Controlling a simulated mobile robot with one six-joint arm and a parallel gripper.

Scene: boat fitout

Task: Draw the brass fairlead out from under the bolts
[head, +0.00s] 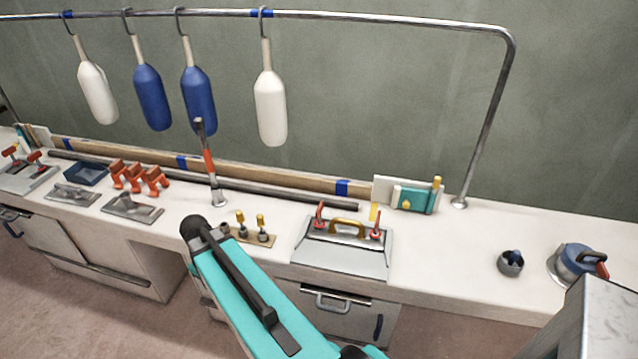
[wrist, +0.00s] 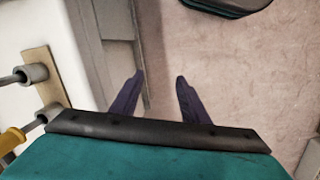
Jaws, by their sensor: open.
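The brass fairlead (head: 348,228) is a gold arched piece on a sloped grey metal plate (head: 340,260) on the counter. Two red-handled bolts (head: 319,216) (head: 376,231) stand at its left and right ends. Whether they press on it is too small to tell. My gripper (wrist: 160,76) shows in the wrist view with its two purple fingers apart and nothing between them. It hangs over the counter's front edge and the floor. The fairlead is not in the wrist view. In the head view my teal arm reaches the counter left of the plate, and the fingers cannot be made out.
A wooden block (head: 252,238) with two yellow-handled pieces stands left of the plate; its grey sockets (wrist: 35,73) show in the wrist view. A striped post (head: 210,165) rises behind. A teal block (head: 412,199) stands behind right.

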